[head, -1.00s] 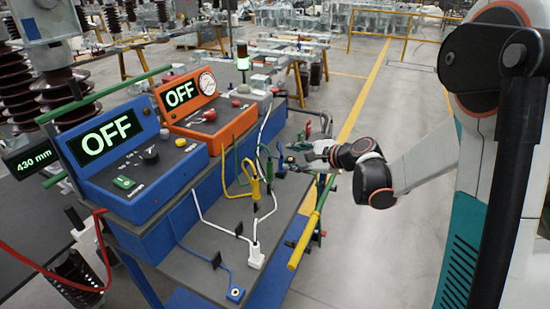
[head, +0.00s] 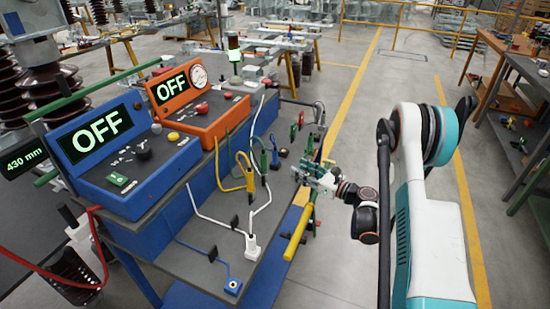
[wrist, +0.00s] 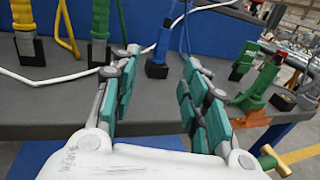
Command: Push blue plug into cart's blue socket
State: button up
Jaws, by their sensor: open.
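The blue plug (head: 275,153) stands upright in a small black holder on the cart's grey top, near its right edge. In the wrist view the blue plug (wrist: 162,42) shows ahead, between my fingers in the picture, its black holder (wrist: 157,70) below it. My gripper (head: 309,173) is open and empty beside the cart's right edge, apart from the plug. Its green-padded fingers (wrist: 159,66) show in the wrist view. A blue socket block (head: 233,286) with a blue cable sits at the cart's front corner. It is out of the wrist view.
Yellow (head: 249,178) and green (head: 264,160) plugs stand left of the blue one, with loose cables around. A white socket block (head: 252,245) lies near the front. Green and red clamps (wrist: 265,80) line the right edge.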

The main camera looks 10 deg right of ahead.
aim_at(277, 159)
jog(key=b+x, duration=0.1)
jog(key=x, duration=0.6)
jog(key=shift+w+a+b, duration=0.25)
jog(key=shift+w+b, duration=0.05)
jog(key=x, duration=0.1)
jog(key=b+x, duration=0.1)
jog(key=x, duration=0.1)
jog(key=b+x, duration=0.1)
jog(key=shift+w+a+f, duration=0.1)
jog(key=shift+w+f, duration=0.2)
jog(key=shift+w, duration=0.05)
jog(key=shift+w+a+r, duration=0.1)
jog(key=shift+w+a, duration=0.05)
jog(key=shift+w, duration=0.15)
jog(key=shift+c, duration=0.2)
grip_shut()
